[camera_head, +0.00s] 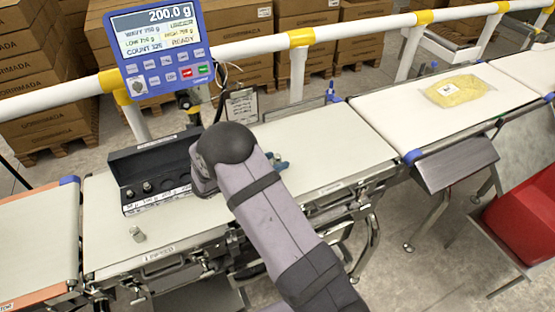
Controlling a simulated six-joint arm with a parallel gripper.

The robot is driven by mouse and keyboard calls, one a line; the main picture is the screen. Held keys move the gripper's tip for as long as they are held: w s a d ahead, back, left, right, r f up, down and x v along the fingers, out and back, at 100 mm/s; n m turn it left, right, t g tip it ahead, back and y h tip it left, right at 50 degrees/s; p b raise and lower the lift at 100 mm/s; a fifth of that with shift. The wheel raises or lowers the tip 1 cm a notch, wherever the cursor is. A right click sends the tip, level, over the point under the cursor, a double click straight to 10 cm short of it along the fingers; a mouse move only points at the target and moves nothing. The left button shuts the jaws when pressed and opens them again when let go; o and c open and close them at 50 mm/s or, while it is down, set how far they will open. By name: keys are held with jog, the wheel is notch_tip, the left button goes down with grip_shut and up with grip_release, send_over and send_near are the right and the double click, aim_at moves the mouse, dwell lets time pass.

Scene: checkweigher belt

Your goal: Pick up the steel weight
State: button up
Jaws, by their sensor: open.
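A small steel weight (137,234) stands upright on the white weighing belt, near its front left corner, apart from everything else. My arm reaches in from the lower right over the belt. My gripper (280,163) is mostly hidden behind the arm; only a dark bluish tip and a small pale part show to the right of the arm. It is open and well to the right of the weight. An open black weight case (127,166) lies on the belt behind the weight, with several steel weights in it; its right end is hidden by my arm.
A blue display (160,52) reading 200.0 g stands behind the belt, beside a white rail (250,46). A yellow bag (455,91) lies on the right conveyor. A red bin (525,230) is at the right. The belt around the weight is clear.

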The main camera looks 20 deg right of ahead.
grip_shut()
jog(key=shift+r, duration=0.15)
notch_tip(320, 180, up, 10)
jog(key=b, duration=0.1)
jog(key=shift+b, duration=0.4)
